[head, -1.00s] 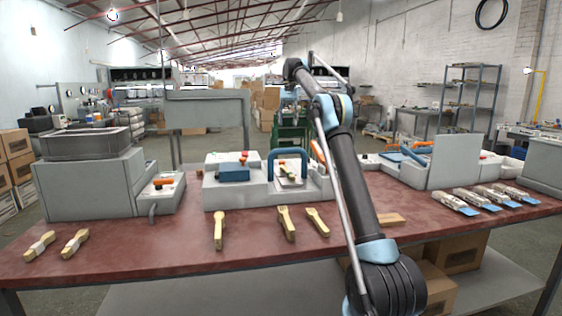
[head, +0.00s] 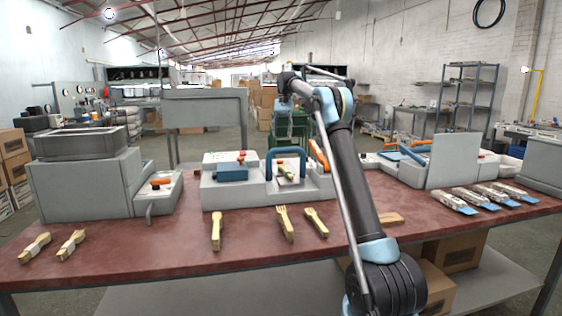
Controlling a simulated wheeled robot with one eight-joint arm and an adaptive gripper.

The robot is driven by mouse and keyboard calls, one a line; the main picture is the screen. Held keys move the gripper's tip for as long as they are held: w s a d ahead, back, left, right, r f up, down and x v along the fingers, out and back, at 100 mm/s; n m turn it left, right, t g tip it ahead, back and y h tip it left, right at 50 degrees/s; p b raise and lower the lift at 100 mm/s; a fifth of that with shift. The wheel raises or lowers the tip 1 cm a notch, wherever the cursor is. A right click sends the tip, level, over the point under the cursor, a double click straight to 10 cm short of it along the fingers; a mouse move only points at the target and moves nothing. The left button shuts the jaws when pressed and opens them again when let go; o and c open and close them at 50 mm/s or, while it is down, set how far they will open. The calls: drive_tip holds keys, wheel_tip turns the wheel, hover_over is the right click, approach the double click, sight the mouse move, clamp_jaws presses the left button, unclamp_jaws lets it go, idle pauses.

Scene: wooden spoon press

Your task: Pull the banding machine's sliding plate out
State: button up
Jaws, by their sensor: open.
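My gripper (head: 286,138) hangs from the far end of my arm, above the middle machine (head: 238,191), open and small in the head view. Its fingers are hard to make out against the background. This grey machine has a blue arched handle (head: 288,153), a blue block (head: 232,174) and a light plate (head: 290,178) under the arch with a small wooden and green piece on it. My gripper looks apart from the handle, though depth is hard to judge. I cannot tell for sure which machine is the banding machine. My arm hides part of the middle machine's right side.
A left machine (head: 85,190) has a side tray with an orange handle (head: 161,182). A right machine (head: 455,160) stands behind banded bundles (head: 459,203). Wooden cutlery (head: 216,232) lies along the front of the red table (head: 150,258). Bare tabletop lies between these pieces.

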drive_tip(key=x, duration=1.2)
drive_tip(key=shift+s+f, duration=0.1)
drive_tip(key=shift+f, duration=0.2)
drive_tip(key=shift+a, duration=0.1)
clamp_jaws()
